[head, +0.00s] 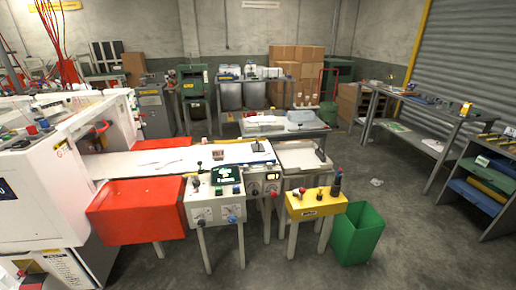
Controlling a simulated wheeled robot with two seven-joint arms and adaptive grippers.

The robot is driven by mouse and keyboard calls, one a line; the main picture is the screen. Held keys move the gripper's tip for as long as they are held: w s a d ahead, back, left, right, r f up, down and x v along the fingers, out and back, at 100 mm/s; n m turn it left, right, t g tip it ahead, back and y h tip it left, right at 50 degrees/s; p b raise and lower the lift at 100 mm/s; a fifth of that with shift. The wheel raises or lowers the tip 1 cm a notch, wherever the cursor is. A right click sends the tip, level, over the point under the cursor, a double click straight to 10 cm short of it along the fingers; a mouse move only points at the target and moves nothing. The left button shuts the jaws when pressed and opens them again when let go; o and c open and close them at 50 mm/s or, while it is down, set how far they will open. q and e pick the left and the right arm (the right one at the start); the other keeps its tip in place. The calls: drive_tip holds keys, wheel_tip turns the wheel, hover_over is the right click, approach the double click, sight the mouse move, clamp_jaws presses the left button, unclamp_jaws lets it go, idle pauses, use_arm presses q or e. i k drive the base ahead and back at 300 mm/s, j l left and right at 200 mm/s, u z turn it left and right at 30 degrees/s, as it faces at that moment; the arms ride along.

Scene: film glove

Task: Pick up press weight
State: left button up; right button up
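I cannot tell for sure which object is the press weight. A small dark object with an upright part (258,147) stands on the right end of the long white work surface (180,160), and it is too small to make out clearly. Another small dark item (320,155) lies on the grey side table (298,157) just to the right. Neither of my grippers is in view.
A control console (214,207), a yellow control box (315,205), a red bin (135,212) and a green bin (358,235) stand in front of the white surface. A white machine (50,190) fills the left. Open floor (405,220) lies on the right, before the shelves.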

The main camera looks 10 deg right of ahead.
sight(256, 147)
drive_tip(key=i+l+z, duration=0.15)
drive_tip(key=i+z, duration=0.2)
drive_tip(key=i, duration=0.15)
drive_tip(key=i+z, duration=0.35)
drive_tip(key=i, duration=0.15)
